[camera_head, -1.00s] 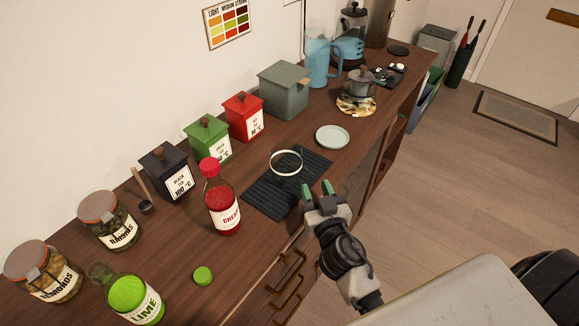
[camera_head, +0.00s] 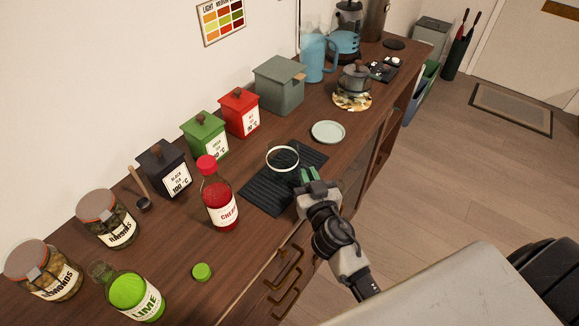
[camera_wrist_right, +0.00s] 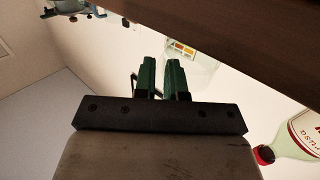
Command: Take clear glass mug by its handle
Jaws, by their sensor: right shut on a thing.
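The clear glass mug (camera_head: 283,158) stands on the black ribbed mat (camera_head: 262,190). In the head view its pale rim is its clearest part, and the mat shows through it. My right gripper (camera_head: 308,175) reaches in at the mug's near right side, with its green fingers together at the handle side. In the right wrist view the two green fingers (camera_wrist_right: 162,75) are nearly parallel with a narrow gap, shut on the mug's handle, which they largely hide. The transparent mug body (camera_wrist_right: 203,72) shows just beyond them. My left gripper is in neither view.
The red cherry bottle (camera_head: 219,198) stands left of the mat. A pale saucer (camera_head: 328,132) lies behind it to the right. Red (camera_head: 240,114), green (camera_head: 205,137) and black (camera_head: 165,168) canisters line the wall. The counter's front edge runs under my right arm.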

